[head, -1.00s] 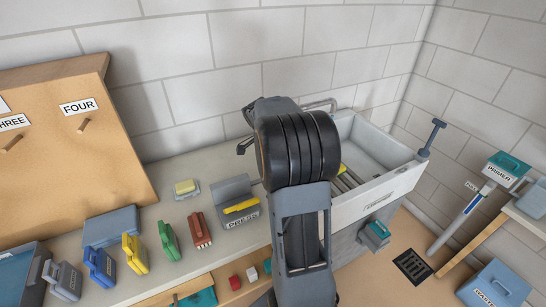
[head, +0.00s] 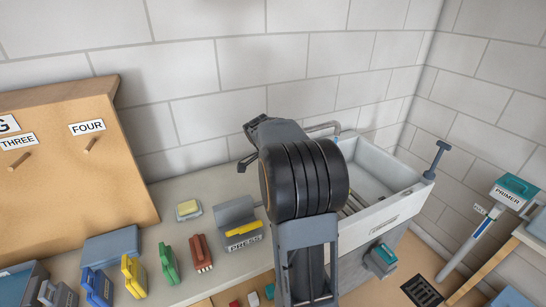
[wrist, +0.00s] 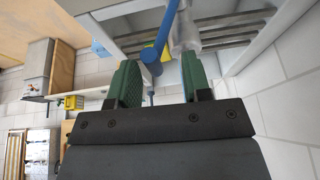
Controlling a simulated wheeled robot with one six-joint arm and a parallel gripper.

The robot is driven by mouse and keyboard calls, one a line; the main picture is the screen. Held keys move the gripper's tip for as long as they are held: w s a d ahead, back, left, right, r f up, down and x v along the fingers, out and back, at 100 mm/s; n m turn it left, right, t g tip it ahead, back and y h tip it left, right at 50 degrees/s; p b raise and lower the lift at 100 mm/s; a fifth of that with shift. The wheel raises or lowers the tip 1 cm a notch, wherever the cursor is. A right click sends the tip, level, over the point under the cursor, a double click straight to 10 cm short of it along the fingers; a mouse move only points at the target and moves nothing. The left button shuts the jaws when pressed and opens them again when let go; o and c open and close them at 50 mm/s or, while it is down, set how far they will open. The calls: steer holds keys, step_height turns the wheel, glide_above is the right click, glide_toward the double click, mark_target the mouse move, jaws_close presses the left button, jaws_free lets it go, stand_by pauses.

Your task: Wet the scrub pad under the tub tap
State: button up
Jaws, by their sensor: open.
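My gripper (wrist: 159,68) is open, with a green-padded finger on each side and nothing held between them. In the wrist view a yellow piece (wrist: 150,53) lies by the grey slats of the tub, partly hidden behind a blue bar (wrist: 165,32); I cannot tell for sure that it is the scrub pad. A pale, clear cylinder (wrist: 185,30) stands beside the bar. In the head view the tub (head: 378,210) is at the right, with the grey pipe of the tap (head: 322,127) at its back. My arm hides part of the tub.
A yellow block (head: 188,207) sits on a small dish on the bench, left of a grey press (head: 236,222). Yellow, green and red cases line the bench front. A grey T-handle (head: 434,160) rises at the tub's right rim. A pegboard (head: 70,170) stands at left.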

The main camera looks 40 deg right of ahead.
steer(key=v, duration=1.1)
steer(key=shift+r, duration=0.15)
steer(key=shift+a, duration=0.15)
steer(key=shift+c, duration=0.3)
